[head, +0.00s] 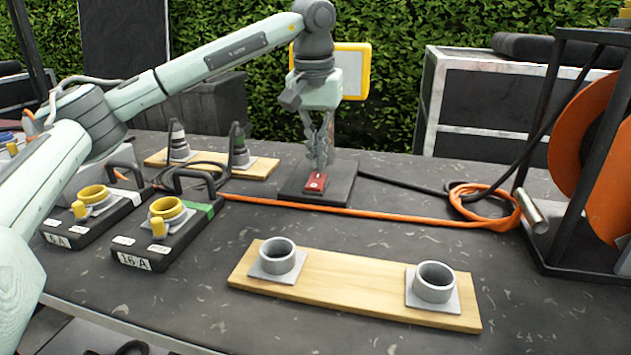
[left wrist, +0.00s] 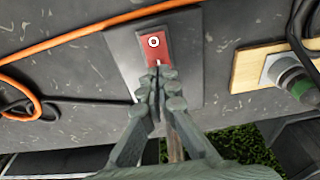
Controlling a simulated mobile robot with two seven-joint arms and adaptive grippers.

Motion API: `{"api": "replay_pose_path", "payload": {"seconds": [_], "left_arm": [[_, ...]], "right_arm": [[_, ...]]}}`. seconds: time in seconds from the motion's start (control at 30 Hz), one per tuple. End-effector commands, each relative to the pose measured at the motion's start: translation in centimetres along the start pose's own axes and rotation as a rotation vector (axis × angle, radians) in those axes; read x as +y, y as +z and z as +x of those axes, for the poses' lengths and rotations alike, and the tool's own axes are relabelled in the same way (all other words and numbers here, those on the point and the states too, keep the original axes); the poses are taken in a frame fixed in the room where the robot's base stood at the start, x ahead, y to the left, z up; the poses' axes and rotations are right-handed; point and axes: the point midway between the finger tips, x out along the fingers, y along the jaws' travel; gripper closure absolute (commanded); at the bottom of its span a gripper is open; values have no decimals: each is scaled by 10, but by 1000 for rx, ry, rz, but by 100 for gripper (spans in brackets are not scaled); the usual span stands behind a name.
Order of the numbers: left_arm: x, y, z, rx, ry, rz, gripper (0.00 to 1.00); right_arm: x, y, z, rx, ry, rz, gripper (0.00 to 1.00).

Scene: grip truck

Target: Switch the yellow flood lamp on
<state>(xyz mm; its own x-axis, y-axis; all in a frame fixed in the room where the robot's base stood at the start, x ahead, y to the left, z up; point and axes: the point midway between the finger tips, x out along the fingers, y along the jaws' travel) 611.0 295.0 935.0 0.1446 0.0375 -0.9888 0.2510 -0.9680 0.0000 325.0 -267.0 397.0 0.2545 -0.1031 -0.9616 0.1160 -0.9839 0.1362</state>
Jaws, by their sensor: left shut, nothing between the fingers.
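The yellow flood lamp (head: 362,72) stands at the back of the table, its yellow-rimmed panel partly hidden behind my left arm. Its dark base plate (head: 335,188) bears a red rocker switch (head: 315,182) with a white ring mark at one end and a short white line at the other. The red switch also shows in the left wrist view (left wrist: 154,45). My left gripper (head: 319,165) is shut and empty and points down over the switch. In the left wrist view its fingertips (left wrist: 158,72) are at the line-marked end; I cannot tell whether they touch. My right gripper is not in view.
An orange cable (head: 380,217) runs across the table in front of the base plate. Two dark socket boxes (head: 140,258) with yellow sockets stand at left. A wooden board (head: 345,290) with two grey cups lies in front. An orange cable reel (head: 590,130) stands at right.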

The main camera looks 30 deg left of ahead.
Motion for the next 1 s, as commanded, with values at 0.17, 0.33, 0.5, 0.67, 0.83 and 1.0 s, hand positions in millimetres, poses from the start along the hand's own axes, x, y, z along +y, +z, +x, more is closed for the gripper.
{"api": "replay_pose_path", "payload": {"seconds": [0.17, 0.33, 0.5, 0.67, 0.83, 1.0], "left_arm": [[0, 0, 0, 0, 0, 0, 100], [0, 0, 1, 0, 0, 0, 100], [0, 1, 4, 0, 0, 0, 100], [0, 1, 6, 0, 0, 0, 100], [0, 1, 9, 0, 0, 0, 100], [0, 2, 11, 0, 0, 0, 100]], "right_arm": [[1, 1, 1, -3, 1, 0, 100], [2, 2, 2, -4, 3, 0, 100], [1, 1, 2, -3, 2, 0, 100], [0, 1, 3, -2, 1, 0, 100], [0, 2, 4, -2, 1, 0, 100], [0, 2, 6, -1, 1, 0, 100]]}}
